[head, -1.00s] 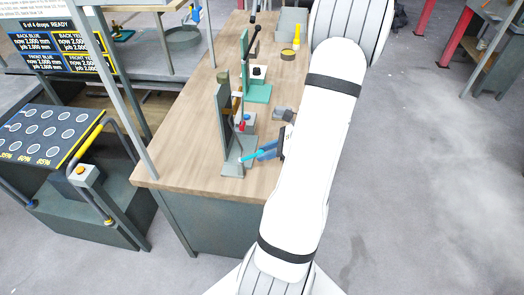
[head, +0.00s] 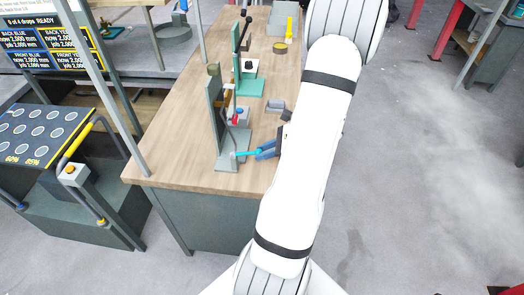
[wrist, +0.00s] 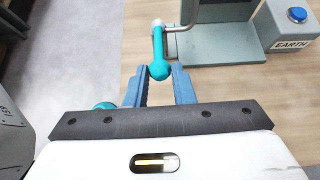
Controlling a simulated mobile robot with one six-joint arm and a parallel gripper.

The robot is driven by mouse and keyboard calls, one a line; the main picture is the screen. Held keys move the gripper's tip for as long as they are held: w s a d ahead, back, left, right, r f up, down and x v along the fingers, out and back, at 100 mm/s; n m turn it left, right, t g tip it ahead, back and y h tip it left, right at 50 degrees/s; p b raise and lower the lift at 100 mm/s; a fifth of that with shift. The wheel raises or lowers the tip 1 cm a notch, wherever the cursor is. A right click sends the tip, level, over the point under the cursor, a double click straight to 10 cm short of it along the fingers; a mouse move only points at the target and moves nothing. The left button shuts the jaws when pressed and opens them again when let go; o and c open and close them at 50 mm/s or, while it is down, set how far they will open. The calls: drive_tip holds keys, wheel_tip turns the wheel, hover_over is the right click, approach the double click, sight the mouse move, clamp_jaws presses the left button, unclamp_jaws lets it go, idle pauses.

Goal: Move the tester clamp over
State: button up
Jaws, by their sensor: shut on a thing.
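The tester clamp, seen as a teal piece (wrist: 158,55) with a white end, is between the blue fingertips of my gripper (wrist: 160,82) in the wrist view. My gripper is shut on its rounded near end. Its white end lies beside a bent metal rod on a grey stand; I cannot tell whether they touch. In the head view the teal clamp (head: 245,153) reaches left from my gripper (head: 258,153) over the base of the grey stand (head: 230,162). A second teal rounded part (wrist: 104,105) shows left of the fingers, partly hidden.
A grey box marked EARTH with a blue button (wrist: 298,15) stands right of the stand. The bench's left front is clear.

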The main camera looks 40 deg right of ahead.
drive_tip(key=shift+s+f+b, duration=0.15)
drive_tip(key=shift+f+b, duration=0.55)
drive_tip(key=shift+f, duration=0.2)
drive_tip(key=o, duration=0.8)
drive_tip(key=shift+r, duration=0.1)
drive_tip(key=shift+o, duration=0.2)
drive_tip(key=shift+d, duration=0.1)
